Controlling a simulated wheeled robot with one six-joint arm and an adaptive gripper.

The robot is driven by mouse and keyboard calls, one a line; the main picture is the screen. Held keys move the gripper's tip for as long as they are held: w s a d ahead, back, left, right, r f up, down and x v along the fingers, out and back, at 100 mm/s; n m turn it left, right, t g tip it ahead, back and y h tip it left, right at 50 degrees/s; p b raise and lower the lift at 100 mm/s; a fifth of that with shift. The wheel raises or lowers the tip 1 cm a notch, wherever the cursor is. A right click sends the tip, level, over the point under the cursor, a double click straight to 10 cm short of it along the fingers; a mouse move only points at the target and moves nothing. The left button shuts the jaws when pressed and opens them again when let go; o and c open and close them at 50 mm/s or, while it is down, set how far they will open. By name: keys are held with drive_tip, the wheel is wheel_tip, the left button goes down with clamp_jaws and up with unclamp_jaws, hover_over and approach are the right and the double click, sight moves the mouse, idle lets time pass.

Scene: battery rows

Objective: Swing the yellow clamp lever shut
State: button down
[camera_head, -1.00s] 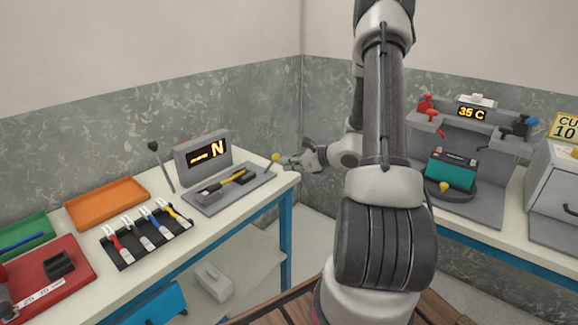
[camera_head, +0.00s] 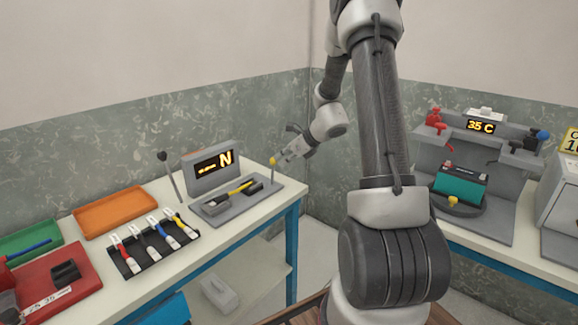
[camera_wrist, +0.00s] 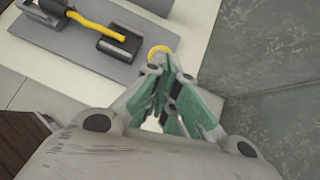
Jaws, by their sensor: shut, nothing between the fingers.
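The yellow-knobbed lever (camera_head: 272,161) stands nearly upright at the right end of the grey test plate (camera_head: 236,209) on the left bench. In the wrist view its round yellow knob (camera_wrist: 160,51) is just beyond my fingertips. My gripper (camera_head: 283,159) is shut and empty, on the right side of the knob. I cannot tell whether it touches the knob. A yellow lead (camera_head: 240,187) lies across two dark blocks on the plate; it also shows in the wrist view (camera_wrist: 95,25). The lever's lower end is hidden in the wrist view.
A black rack of leads (camera_head: 130,268), an orange tray (camera_head: 115,211) and a red tray (camera_head: 85,284) lie further left. The right bench holds a teal battery (camera_head: 460,187).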

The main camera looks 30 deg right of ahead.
drive_tip(key=w+g, duration=0.1)
drive_tip(key=w+a+g, duration=0.1)
drive_tip(key=w+r+h, duration=0.1)
drive_tip(key=shift+w+a+g, duration=0.15)
drive_tip(key=shift+g, duration=0.25)
drive_tip(key=shift+w+a+f, duration=0.1)
drive_tip(key=shift+w+a, duration=0.15)
drive_tip(key=shift+w, duration=0.45)
drive_tip(key=shift+w+a+f, duration=0.1)
drive_tip(key=shift+w+a, duration=0.1)
drive_tip(key=shift+w, duration=0.45)
drive_tip(key=shift+w+a+f, duration=0.1)
drive_tip(key=shift+w+a, duration=0.15)
drive_tip(key=shift+w, duration=0.45)
wheel_tip(320, 180, up, 13)
drive_tip(key=s+d, duration=0.1)
drive_tip(key=d, duration=0.1)
drive_tip(key=shift+s+d, duration=0.25)
drive_tip(key=shift+d, duration=0.15)
drive_tip(key=shift+f, duration=0.1)
